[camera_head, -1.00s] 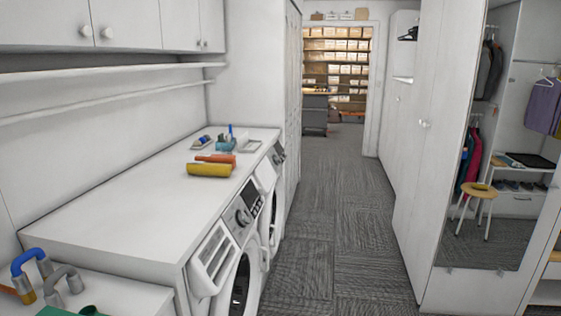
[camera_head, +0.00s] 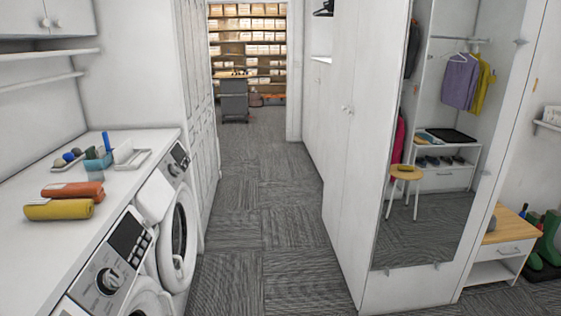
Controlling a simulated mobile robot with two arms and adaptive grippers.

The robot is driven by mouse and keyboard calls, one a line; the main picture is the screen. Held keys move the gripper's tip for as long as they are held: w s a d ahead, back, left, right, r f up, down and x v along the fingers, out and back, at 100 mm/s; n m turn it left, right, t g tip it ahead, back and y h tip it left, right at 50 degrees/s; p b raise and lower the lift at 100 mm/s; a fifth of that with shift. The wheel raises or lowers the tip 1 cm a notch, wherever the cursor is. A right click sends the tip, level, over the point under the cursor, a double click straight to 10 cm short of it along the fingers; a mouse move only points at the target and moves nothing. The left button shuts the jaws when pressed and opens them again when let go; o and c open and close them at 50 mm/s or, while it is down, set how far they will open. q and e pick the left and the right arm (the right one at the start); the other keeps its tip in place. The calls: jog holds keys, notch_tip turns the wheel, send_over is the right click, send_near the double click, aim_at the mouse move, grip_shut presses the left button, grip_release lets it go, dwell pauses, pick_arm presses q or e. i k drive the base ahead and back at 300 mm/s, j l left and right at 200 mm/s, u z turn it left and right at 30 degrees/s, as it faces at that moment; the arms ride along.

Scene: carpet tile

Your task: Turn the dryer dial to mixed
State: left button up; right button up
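Two white front-loading machines stand side by side under a white counter at the left. I cannot tell which machine is the dryer, and the dial markings are too small to read. Neither of my grippers is in view.
A yellow towel roll (camera_head: 58,209), a red towel roll (camera_head: 73,190) and small trays lie on the counter (camera_head: 125,176). The carpeted aisle (camera_head: 265,210) is clear. White cabinets (camera_head: 345,160) and a bench with a drawer (camera_head: 505,245) bound the right.

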aim_at(175, 169)
jog(key=i, duration=2.25)
jog(key=i+l+u, duration=0.15)
jog(key=i+u, duration=0.35)
jog(key=i+l+u, duration=0.35)
jog(key=i+u, duration=0.15)
jog(key=i+l+u, duration=0.5)
